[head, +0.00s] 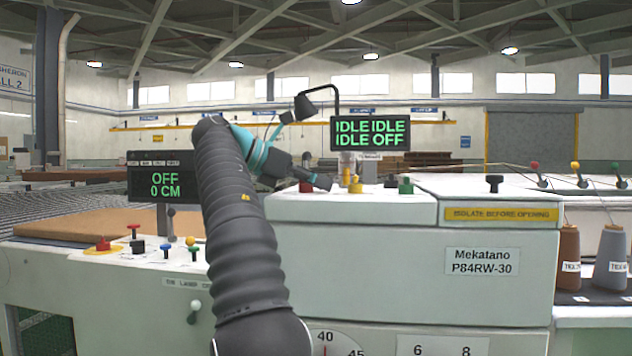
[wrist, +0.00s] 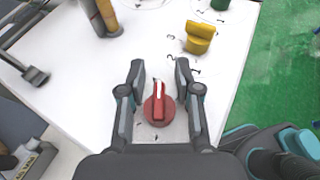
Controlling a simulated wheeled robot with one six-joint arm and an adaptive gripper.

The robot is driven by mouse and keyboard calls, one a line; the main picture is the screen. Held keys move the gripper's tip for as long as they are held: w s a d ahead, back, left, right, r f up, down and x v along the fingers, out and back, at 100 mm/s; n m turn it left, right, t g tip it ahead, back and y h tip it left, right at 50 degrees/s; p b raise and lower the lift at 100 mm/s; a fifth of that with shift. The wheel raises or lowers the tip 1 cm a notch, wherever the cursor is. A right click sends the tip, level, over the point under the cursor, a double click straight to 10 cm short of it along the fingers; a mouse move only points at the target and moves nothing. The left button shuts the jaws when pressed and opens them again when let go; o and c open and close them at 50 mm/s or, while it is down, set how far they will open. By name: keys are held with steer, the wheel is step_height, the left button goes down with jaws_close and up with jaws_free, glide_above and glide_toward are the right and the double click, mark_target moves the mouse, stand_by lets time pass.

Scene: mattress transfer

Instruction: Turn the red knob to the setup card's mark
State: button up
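The red knob (wrist: 158,110) has a raised grip bar with a white stripe. In the wrist view the bar points up the picture, tilted slightly left. Small marks surround the knob on the white panel, too small to read. My gripper (wrist: 160,68) is open, one finger on each side of the knob, with gaps visible between the fingers and the bar. In the head view my gripper (head: 322,182) is low over the white machine top, beside the red knob (head: 306,187). I cannot identify a setup card in either view.
A yellow knob (wrist: 199,38) and a green knob (wrist: 220,4) stand farther along the panel. Orange and grey posts (wrist: 102,18) stand at upper left.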

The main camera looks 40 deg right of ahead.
stand_by(0.7)
steer(key=shift+w+r+n+t+h, duration=0.1)
steer(key=shift+n+t+h, duration=0.3)
steer(key=shift+n+t, duration=0.55)
steer(key=n+t, duration=0.4)
steer(key=t, duration=0.1)
steer(key=shift+w, duration=0.4)
steer(key=shift+w+a+n+t, duration=0.1)
steer(key=shift+a+n+t, duration=0.15)
steer(key=shift+t, duration=0.1)
steer(key=v, duration=1.3)
steer(key=s+a+f+m+t+y, duration=0.1)
steer(key=s+a+f+m+y, duration=0.1)
steer(key=f, duration=0.6)
steer(key=s+a+f+m+t+y, duration=0.1)
steer(key=s+a+f+m+y, duration=0.1)
steer(key=f, duration=0.6)
steer(key=s+a+f+m+y, duration=0.3)
steer(key=a+f+m+y, duration=0.1)
steer(key=f, duration=0.5)
steer(key=shift+a+m+t+b, duration=0.35)
steer(key=shift+a+m, duration=0.35)
steer(key=shift+a, duration=0.4)
